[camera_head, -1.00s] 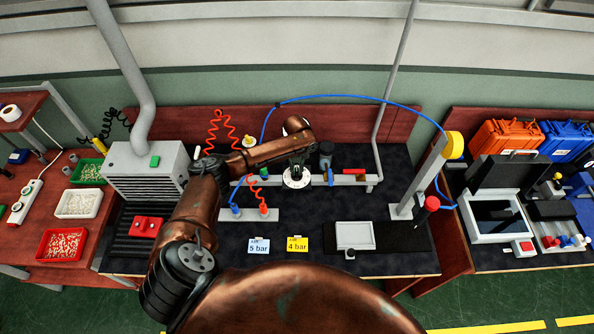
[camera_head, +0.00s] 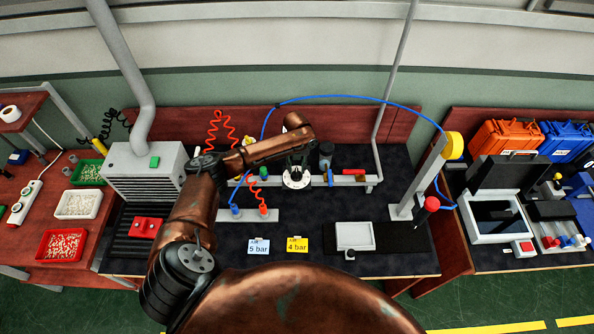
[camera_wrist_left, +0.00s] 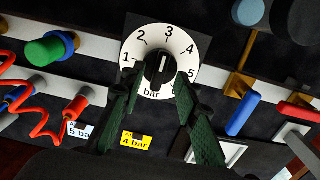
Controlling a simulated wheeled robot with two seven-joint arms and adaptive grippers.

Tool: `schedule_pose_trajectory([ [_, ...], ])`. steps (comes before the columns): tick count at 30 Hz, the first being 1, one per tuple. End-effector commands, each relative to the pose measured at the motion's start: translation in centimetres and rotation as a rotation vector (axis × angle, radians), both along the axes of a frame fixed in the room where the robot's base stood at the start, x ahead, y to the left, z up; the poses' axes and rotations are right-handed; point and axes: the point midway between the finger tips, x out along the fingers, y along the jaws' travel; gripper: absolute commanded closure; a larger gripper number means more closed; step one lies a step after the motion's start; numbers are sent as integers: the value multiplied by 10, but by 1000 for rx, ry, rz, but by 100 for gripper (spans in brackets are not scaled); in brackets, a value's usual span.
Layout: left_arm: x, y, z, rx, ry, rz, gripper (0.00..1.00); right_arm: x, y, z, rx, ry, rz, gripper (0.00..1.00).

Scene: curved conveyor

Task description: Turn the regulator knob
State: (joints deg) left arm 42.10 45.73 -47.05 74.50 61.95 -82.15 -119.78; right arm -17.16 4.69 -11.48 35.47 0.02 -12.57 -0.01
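My right gripper is not in view.
A blue "5 bar" card (camera_head: 259,246) and a yellow "4 bar" card (camera_head: 297,244) lie in front of the dial. Fittings with red (camera_head: 263,208) and blue (camera_head: 235,208) hoses stand at its left. A small blue-handled valve (camera_wrist_left: 240,114) is at its right.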

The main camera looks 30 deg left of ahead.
Motion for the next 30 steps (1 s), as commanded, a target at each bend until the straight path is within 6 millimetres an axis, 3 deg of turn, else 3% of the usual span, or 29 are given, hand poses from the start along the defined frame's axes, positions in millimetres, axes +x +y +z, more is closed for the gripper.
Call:
schedule_pose_trajectory([
  [9, 1, 0, 67, 2, -3, -3, 71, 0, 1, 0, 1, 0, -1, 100],
  [15, 1, 0, 93, 0, -2, -2, 71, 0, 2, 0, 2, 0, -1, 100],
  [30, 1, 0, 101, 1, -1, -2, 71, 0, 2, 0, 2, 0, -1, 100],
])
